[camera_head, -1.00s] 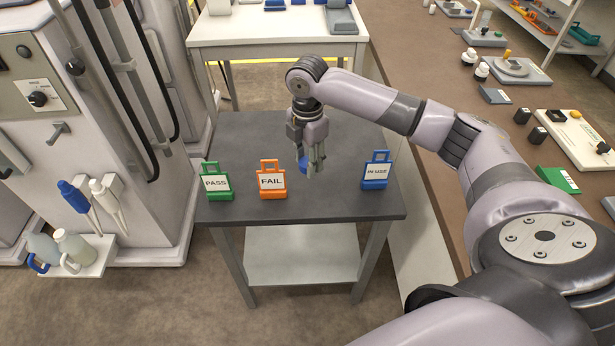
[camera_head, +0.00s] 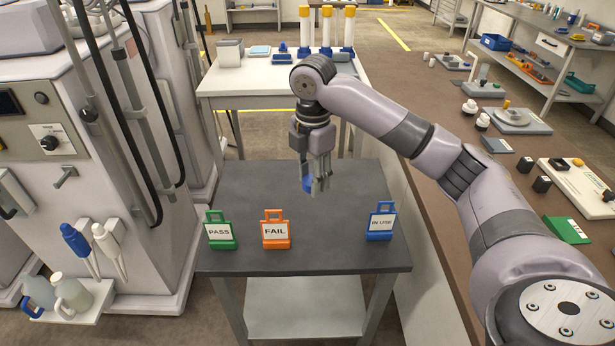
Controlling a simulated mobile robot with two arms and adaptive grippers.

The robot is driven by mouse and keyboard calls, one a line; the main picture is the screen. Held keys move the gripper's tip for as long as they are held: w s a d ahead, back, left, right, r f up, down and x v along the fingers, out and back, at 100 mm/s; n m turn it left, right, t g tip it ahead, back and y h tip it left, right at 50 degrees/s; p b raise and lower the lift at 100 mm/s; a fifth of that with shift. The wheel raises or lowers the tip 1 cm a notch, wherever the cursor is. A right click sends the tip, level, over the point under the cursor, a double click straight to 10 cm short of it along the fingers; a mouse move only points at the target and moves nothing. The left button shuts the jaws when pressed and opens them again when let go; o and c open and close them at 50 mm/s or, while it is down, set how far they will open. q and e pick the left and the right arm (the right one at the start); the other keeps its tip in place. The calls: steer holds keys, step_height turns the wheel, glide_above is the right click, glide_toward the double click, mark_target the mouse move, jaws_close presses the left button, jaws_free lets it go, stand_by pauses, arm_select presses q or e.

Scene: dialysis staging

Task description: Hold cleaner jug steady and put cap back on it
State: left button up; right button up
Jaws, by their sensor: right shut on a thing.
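My right gripper (camera_head: 317,183) is above the dark table (camera_head: 235,190), pointing down. It is shut on a small blue cap (camera_head: 307,185), partly hidden by the fingers. Two jugs stand side by side on a small white shelf (camera_head: 88,310) on the machine at the lower left. One jug (camera_head: 40,290) is grey-blue with a blue handle; the other jug (camera_head: 75,294) is cream. I cannot tell which is the cleaner jug, and their tops are too small to judge. My left gripper is not in view.
A green PASS sign (camera_head: 220,243), an orange FAIL sign (camera_head: 275,242) and a blue IN USE sign (camera_head: 381,234) stand along the table's front. A brown counter (camera_head: 470,165) runs along the right.

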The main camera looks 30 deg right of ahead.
steer(key=s+a+f+m, duration=0.6)
steer(key=s+f+m, duration=0.3)
steer(key=f, duration=0.1)
steer(key=s+a+f+m, duration=0.7)
steer(key=s+f+m, duration=0.2)
steer(key=s+m, duration=0.1)
steer(key=shift+a+f, duration=0.2)
steer(key=shift+f, duration=0.15)
